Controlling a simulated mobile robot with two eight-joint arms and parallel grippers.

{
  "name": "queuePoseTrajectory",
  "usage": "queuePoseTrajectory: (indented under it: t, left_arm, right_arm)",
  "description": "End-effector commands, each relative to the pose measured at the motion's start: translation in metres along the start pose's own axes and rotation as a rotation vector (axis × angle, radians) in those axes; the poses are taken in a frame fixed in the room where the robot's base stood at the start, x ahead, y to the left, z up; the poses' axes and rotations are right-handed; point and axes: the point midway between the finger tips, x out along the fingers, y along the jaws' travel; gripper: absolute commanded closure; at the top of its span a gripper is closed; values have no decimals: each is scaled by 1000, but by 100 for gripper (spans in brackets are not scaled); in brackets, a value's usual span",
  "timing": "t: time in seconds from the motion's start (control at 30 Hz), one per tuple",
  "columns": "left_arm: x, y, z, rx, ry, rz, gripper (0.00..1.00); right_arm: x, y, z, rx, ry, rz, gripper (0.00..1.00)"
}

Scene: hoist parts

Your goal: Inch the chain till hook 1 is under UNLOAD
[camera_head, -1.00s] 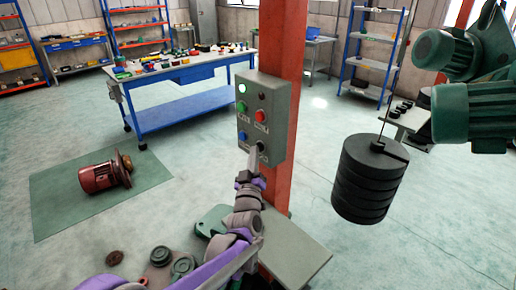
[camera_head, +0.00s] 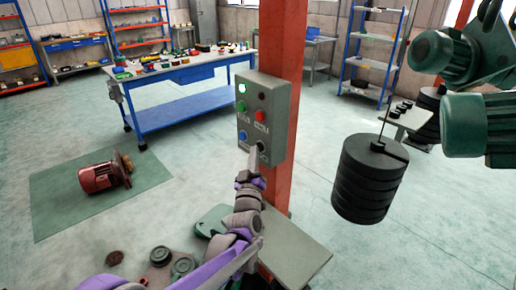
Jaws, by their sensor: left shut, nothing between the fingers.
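A grey control box (camera_head: 262,105) is fixed to a red post. It carries a pale lit lamp (camera_head: 242,88), a dark lamp (camera_head: 262,96), a green button (camera_head: 242,107), a red button (camera_head: 261,115), a blue button (camera_head: 242,136) and a dark control at its lower right. My left gripper (camera_head: 256,152) is shut and empty, its tip at or just in front of that dark control. The tip hides part of it, so I cannot tell whether they touch. I see no numbered hook, chain or UNLOAD sign. My right gripper is out of view.
A stack of black disc weights (camera_head: 368,185) hangs on a thin line right of the post (camera_head: 283,60). Green motors (camera_head: 478,125) fill the upper right. A red motor (camera_head: 100,176) lies on a green mat (camera_head: 60,215). A blue workbench (camera_head: 185,112) stands behind.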

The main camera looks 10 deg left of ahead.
Motion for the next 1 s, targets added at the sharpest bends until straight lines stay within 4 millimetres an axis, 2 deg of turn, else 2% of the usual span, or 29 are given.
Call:
queuePoseTrajectory:
  t: [0.77, 1.0]
  left_arm:
    - [0, 0, 0, 0, -1, 1, 100]
    - [-5, -4, -4, 1, 0, 0, 100]
  right_arm:
    - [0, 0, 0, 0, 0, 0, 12]
    - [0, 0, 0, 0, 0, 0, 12]
